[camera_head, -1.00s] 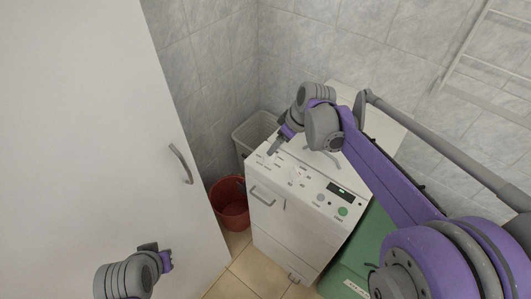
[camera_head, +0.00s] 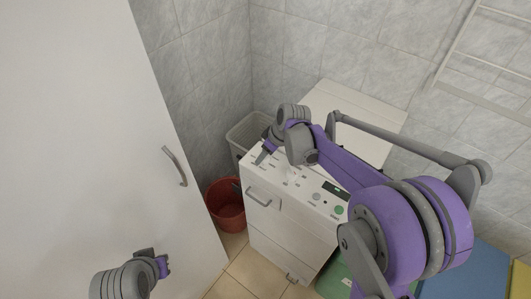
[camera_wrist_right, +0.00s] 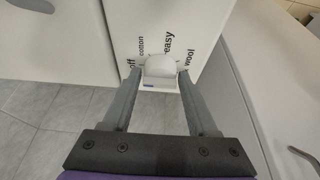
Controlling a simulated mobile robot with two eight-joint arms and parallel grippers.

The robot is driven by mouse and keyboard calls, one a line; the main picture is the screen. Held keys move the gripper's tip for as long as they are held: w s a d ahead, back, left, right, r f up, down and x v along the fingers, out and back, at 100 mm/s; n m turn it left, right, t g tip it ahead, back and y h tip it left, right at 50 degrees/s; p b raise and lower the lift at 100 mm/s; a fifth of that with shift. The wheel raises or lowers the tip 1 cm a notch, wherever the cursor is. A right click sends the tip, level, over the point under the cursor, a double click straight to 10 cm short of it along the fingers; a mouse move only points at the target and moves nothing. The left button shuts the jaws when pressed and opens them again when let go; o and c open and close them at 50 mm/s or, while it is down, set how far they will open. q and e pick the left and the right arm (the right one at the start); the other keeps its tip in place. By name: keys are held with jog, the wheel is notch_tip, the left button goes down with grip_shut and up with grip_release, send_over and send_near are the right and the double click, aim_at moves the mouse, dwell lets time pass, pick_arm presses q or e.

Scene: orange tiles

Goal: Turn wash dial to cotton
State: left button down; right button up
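The white washing machine (camera_head: 285,228) stands in the corner with its control panel on top. In the right wrist view the white wash dial (camera_wrist_right: 160,67) sits on a panel with the labels "off", "cotton", "easy" and "wool". My right gripper (camera_wrist_right: 160,72) is open, with one finger on each side of the dial; I cannot tell whether they touch it. In the head view my right gripper (camera_head: 264,154) is over the panel's left end and hides the dial. My left gripper (camera_head: 162,266) is low at the left, away from the machine; its fingers are unclear.
A tall white cabinet door (camera_head: 90,120) with a grey handle fills the left. A red bucket (camera_head: 226,212) and a pale bin (camera_head: 240,135) stand beside the machine. A green container (camera_head: 335,282) is at its right. Tiled walls close the back.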

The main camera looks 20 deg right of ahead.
grip_shut()
jog(key=shift+m, duration=0.3)
jog(key=m+h, duration=0.1)
jog(key=m, duration=0.1)
jog(key=m+b, duration=0.1)
jog(key=m, duration=0.1)
jog(key=shift+s+a+t+h, duration=0.1)
jog(key=shift+a+t+h, duration=0.05)
jog(key=shift+t+h, duration=0.25)
jog(key=m+h, duration=0.1)
jog(key=m, duration=0.1)
jog(key=m+b, duration=0.1)
jog(key=m, duration=0.2)
jog(key=shift+a+h, duration=0.1)
jog(key=shift+h, duration=0.3)
jog(key=shift+o, duration=2.2)
grip_release()
